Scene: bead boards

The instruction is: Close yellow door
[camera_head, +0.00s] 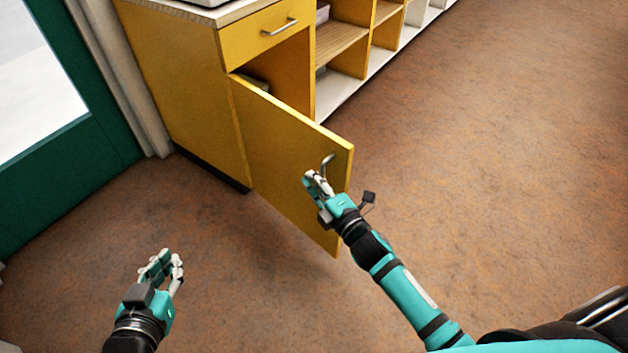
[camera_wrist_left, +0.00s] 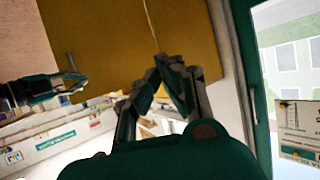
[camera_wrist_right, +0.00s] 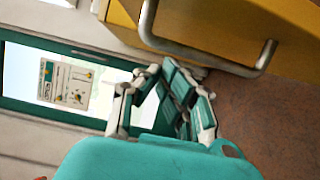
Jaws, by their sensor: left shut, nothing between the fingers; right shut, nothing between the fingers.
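The yellow door (camera_head: 285,145) stands open, swung out from the yellow cabinet (camera_head: 190,80) toward me. Its metal handle (camera_head: 327,161) is near the free edge. My right gripper (camera_head: 308,177) is shut and empty, in front of the door just below the handle in the head view. In the right wrist view, the handle (camera_wrist_right: 208,48) and part of the yellow door (camera_wrist_right: 235,20) lie beyond the fingertips; I cannot tell whether they touch. My left gripper (camera_head: 165,258) is shut and empty over the floor, left of the door and apart from it.
A yellow drawer (camera_head: 265,35) with a handle is shut above the opening. Open shelves (camera_head: 340,45) run on to the right. A green-framed glass door (camera_head: 65,170) stands at the left. The brown floor (camera_head: 480,150) to the right is clear.

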